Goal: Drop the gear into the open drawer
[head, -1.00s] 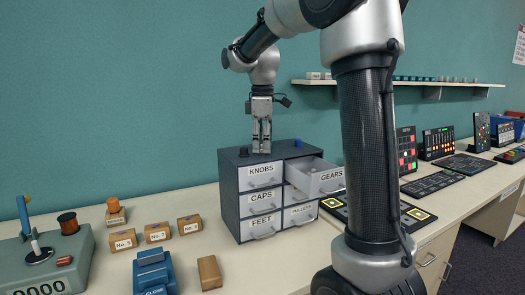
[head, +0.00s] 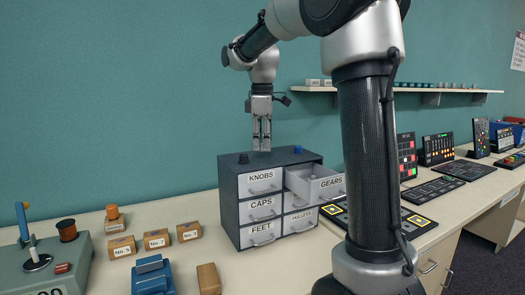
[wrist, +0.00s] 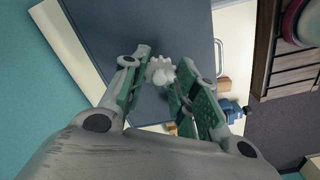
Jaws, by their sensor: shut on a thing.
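My gripper (head: 262,148) points down above the top of the dark grey drawer cabinet (head: 229,191), to the left of the open drawer. In the wrist view my gripper (wrist: 161,82) is shut on a small white gear (wrist: 161,71), held between the fingertips over the dark cabinet top. In the head view the gear is too small to make out. The open drawer (head: 316,181), labelled GEARS, is pulled out at the cabinet's upper right. Part of its inside shows, and its right end is close to my arm in the picture.
The other drawers, such as KNOBS (head: 261,180), are closed. Labelled wooden blocks (head: 156,239) stand on the bench at left. A shelf (head: 430,91) hangs on the wall behind.

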